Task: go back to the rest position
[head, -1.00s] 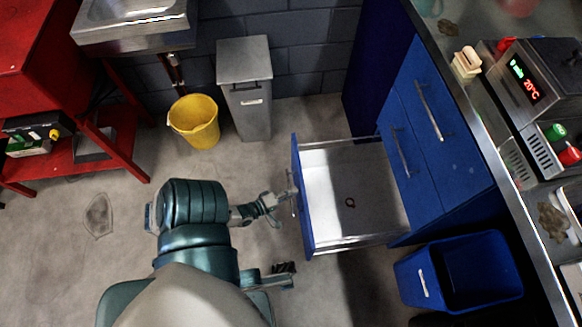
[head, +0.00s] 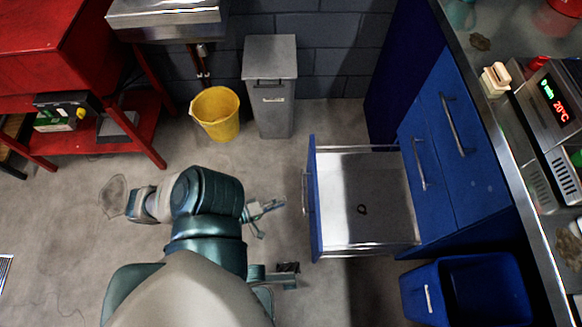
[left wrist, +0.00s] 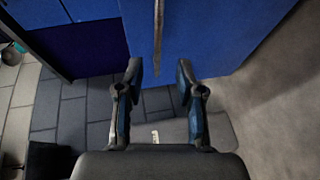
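My left gripper (head: 274,218) is in the head view, left of the pulled-out blue drawer (head: 315,200). Its two fingers are spread with nothing between them, and a gap of floor separates them from the drawer's handle (head: 306,193). In the left wrist view the left gripper (left wrist: 158,72) also shows open, with the blue drawer front and its upright bar handle (left wrist: 158,30) beyond the fingertips.
A small dark ring (head: 362,210) lies in the open drawer. A blue bin (head: 425,290) stands below the cabinet. A yellow bucket (head: 216,113) and grey bin (head: 270,90) stand by the wall. A red workbench (head: 60,60) is at upper left. Floor is clear around my arm.

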